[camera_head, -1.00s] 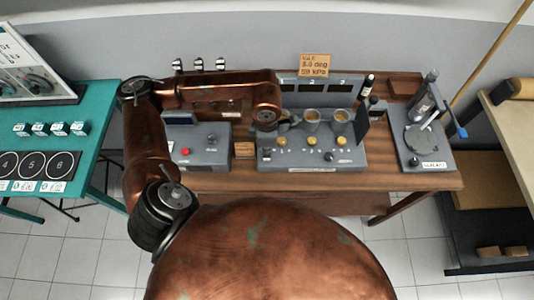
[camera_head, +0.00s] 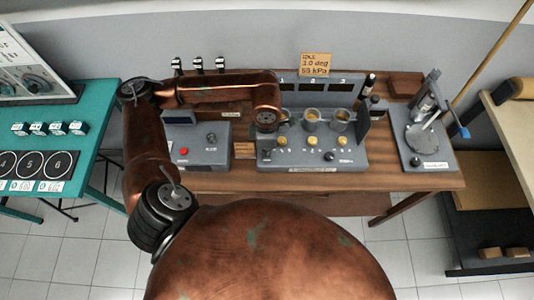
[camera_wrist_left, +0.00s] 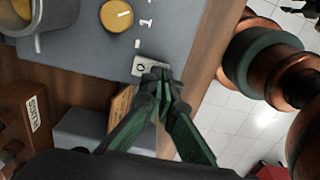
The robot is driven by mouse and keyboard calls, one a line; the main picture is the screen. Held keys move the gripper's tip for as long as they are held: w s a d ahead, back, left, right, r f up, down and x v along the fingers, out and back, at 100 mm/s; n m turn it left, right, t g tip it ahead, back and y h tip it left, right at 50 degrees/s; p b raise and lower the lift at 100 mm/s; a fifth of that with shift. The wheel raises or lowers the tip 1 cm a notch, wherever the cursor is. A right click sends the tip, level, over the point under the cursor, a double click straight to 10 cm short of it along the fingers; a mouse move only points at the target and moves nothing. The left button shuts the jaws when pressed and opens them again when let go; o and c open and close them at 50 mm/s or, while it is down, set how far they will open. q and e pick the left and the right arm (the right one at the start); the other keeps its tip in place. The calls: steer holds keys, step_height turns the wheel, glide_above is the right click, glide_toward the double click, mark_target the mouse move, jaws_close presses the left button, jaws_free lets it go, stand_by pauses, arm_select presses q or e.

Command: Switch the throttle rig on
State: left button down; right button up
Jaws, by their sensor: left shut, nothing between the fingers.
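The throttle rig (camera_head: 350,156) is a grey panel box on the wooden bench, with a row of yellow knobs along its front and metal cups behind. In the left wrist view, a small pale switch plate marked "O" (camera_wrist_left: 141,65) sits near the rig's edge. My left gripper (camera_wrist_left: 160,76) is shut and empty, its dark green fingertips over the near part of this switch. I cannot tell whether they touch it or which way the switch is set. In the head view, my copper left wrist is above the rig's left end and hides most of the gripper.
A grey box with a red button (camera_head: 184,151) stands left of the rig. An orange sign (camera_head: 316,65) behind reads about "IDLE, 10 deg, 53 kPa". A grey stand (camera_head: 430,150) is at the right. A teal table (camera_head: 95,100) is at far left.

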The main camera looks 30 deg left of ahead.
arm_select(q)
steer(key=shift+f+b, duration=0.4)
steer(key=shift+f, duration=0.15)
steer(key=shift+r, duration=0.1)
steer(key=shift+r+p, duration=1.6)
steer(key=shift+r, duration=1.85)
